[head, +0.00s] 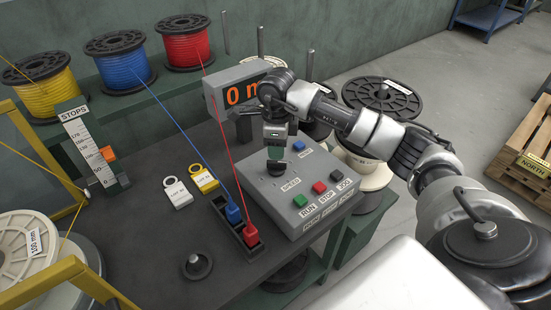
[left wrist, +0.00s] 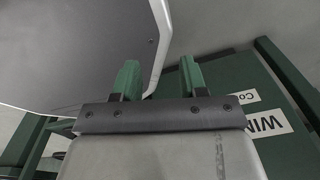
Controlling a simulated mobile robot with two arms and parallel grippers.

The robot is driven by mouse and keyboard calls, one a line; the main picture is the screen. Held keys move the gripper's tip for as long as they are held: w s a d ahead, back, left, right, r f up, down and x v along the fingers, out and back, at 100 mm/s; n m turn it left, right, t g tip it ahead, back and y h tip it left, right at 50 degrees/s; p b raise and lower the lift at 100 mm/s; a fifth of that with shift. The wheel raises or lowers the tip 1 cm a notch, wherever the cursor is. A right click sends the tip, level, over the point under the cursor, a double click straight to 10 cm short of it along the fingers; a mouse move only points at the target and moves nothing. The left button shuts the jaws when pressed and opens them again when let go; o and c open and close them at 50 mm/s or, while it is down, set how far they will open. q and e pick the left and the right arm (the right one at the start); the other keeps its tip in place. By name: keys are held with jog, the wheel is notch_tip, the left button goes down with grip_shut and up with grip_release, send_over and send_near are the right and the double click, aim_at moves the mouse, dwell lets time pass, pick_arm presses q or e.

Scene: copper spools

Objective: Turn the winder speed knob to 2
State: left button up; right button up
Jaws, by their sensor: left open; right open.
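The grey winder control box (head: 325,208) stands on the dark bench, with a SPEED label on its sloping top. A dark round knob (head: 276,168) sits above that label. My right gripper (head: 277,152) points down right over the knob, with its green fingertips at it. Whether the fingers touch the knob cannot be told, and the dial marks around it are partly hidden. My left gripper (left wrist: 160,78) shows only in the left wrist view, open and empty, its two green fingers apart.
An orange-digit display (head: 235,92) stands behind. Red and blue wires run down to a black holder (head: 232,222) left of the box. A STOPS scale (head: 88,150) stands at left.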

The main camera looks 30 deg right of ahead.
aim_at(276, 162)
notch_tip(276, 162, down, 4)
jog(key=shift+w+r, duration=0.15)
jog(key=shift+r, duration=0.1)
jog(key=shift+f, duration=1.15)
jog(key=shift+c, duration=0.7)
pick_arm(q)
jog(key=shift+w+r, duration=0.15)
jog(key=shift+w, duration=0.75)
pick_arm(e)
grip_shut()
